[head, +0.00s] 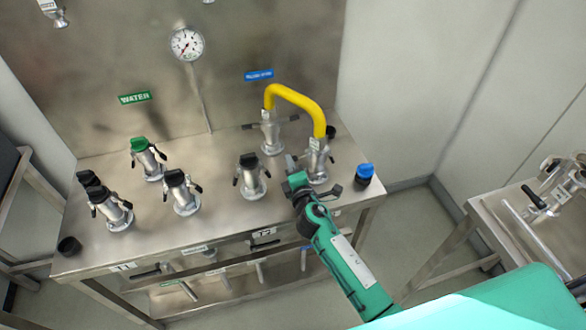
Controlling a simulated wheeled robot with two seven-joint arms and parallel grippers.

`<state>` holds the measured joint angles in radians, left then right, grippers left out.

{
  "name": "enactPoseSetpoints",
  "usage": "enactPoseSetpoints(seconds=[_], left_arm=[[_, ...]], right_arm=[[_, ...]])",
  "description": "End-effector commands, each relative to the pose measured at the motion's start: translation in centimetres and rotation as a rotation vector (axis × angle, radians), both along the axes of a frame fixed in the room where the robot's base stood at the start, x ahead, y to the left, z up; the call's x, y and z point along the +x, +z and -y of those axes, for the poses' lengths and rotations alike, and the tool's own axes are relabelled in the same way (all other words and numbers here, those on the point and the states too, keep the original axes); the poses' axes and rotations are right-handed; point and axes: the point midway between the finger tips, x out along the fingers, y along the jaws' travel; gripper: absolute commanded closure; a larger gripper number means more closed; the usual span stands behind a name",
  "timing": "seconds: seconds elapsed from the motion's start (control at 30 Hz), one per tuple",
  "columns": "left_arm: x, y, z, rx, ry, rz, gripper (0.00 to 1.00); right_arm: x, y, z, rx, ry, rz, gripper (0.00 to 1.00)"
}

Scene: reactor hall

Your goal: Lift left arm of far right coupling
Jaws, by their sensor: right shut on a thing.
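The far right coupling (318,160) is a silver upright fitting near the right end of the steel bench, with one end of the yellow hose (298,97) on its top. My right gripper (295,172) comes up from the lower right and is at the left side of this coupling. It is shut on the coupling's left arm, which is mostly hidden by the gripper. My left gripper is not in view.
The hose's other end sits on a coupling (270,133) behind. Several more couplings stand to the left, one with a green cap (139,144). A blue-topped cap (365,172) stands close at right. A gauge (187,44) is on the back panel.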

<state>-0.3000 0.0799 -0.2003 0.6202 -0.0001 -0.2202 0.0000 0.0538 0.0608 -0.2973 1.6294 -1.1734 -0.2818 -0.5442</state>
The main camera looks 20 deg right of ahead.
Motion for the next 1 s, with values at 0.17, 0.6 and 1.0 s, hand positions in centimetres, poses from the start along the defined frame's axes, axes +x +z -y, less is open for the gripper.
enactPoseSetpoints(seconds=[0.17,0.6,1.0], left_arm=[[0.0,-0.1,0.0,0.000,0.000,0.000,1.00],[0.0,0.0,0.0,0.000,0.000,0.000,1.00],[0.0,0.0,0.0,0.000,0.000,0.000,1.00]], right_arm=[[0.0,0.8,-0.2,0.141,0.000,-0.005,1.00],[0.0,1.8,-0.1,0.327,-0.001,-0.012,1.00],[0.0,1.9,0.0,0.348,-0.001,-0.013,1.00]])
